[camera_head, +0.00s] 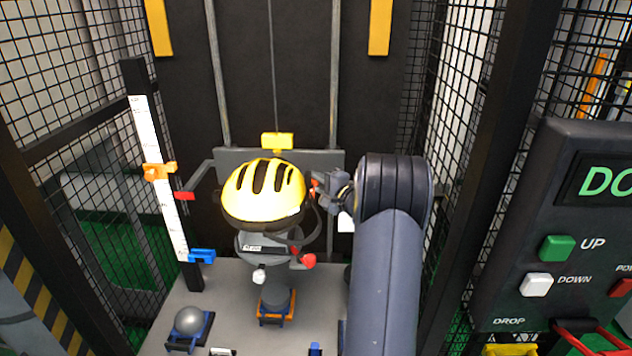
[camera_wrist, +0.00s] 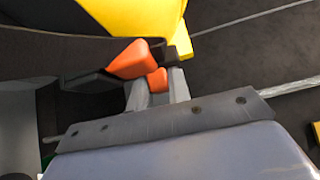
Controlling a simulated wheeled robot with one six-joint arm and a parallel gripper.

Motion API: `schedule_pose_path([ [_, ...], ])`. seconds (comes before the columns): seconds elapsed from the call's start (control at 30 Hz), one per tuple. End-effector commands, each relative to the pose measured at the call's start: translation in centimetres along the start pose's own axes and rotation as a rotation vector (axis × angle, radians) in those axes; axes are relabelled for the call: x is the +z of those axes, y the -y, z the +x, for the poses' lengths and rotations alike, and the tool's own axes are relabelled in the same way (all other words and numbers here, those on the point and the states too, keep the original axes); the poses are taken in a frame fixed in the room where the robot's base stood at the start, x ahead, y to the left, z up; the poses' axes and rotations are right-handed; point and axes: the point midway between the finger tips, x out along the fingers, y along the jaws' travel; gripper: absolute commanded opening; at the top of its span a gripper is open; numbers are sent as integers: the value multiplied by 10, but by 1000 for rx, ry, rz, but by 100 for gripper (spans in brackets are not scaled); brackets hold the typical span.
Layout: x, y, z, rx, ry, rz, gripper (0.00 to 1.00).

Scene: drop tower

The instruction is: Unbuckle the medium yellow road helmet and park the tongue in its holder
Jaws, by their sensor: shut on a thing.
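In the wrist view, my gripper (camera_wrist: 157,88) is shut on an orange-red piece, which looks like the buckle tongue (camera_wrist: 131,60). A dark strap-like part reaches left from it. Red parts (camera_head: 309,261) show below the helmet at the chin. The tongue's holder cannot be told for sure.
A yellow block (camera_head: 277,141) on a cable hangs just above the helmet. A white scale post (camera_head: 158,178) with orange and blue clamps stands left. A control panel (camera_head: 560,230) is at the right. Wire mesh walls and black posts close in both sides.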

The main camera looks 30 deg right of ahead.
Motion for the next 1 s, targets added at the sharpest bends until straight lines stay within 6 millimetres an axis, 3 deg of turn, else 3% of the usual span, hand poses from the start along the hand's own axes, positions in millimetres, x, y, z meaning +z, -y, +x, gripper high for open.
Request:
schedule_pose_path([
  [0.1,0,0,0,0,0,0,0],
  [0.57,0,1,0,-1,0,-1,0],
  [1.0,0,16,0,-2,0,-1,0],
])
